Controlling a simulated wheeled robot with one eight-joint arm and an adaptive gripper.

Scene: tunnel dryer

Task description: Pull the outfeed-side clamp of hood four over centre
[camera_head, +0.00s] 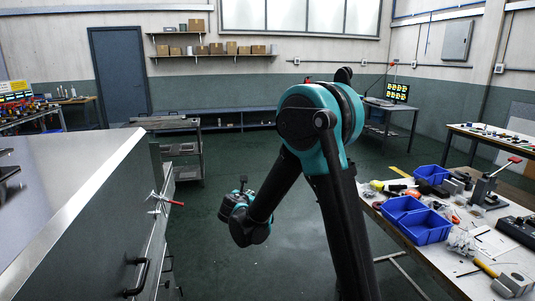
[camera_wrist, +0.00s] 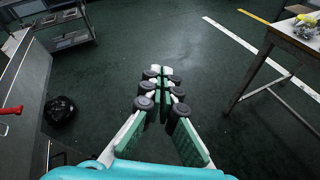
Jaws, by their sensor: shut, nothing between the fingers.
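A toggle clamp with a red-tipped handle (camera_head: 168,201) is fixed to the side of the grey metal hood (camera_head: 95,200) at left in the head view. Its handle sticks out to the right. A red handle (camera_wrist: 12,110) also shows at the left edge of the wrist view, beside a hood side panel. My gripper (camera_wrist: 161,74) is shut and empty over open floor, apart from the clamp and to its right. In the head view my wrist is right of the clamp, and the fingers are not clearly seen. I cannot read a hood number.
Black handles (camera_head: 137,277) stick out from the hood side below the clamp. A workbench (camera_head: 440,275) with blue bins (camera_head: 424,226) and tools stands at right. A metal cart (camera_head: 187,150) is behind the hood. The aisle between is clear.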

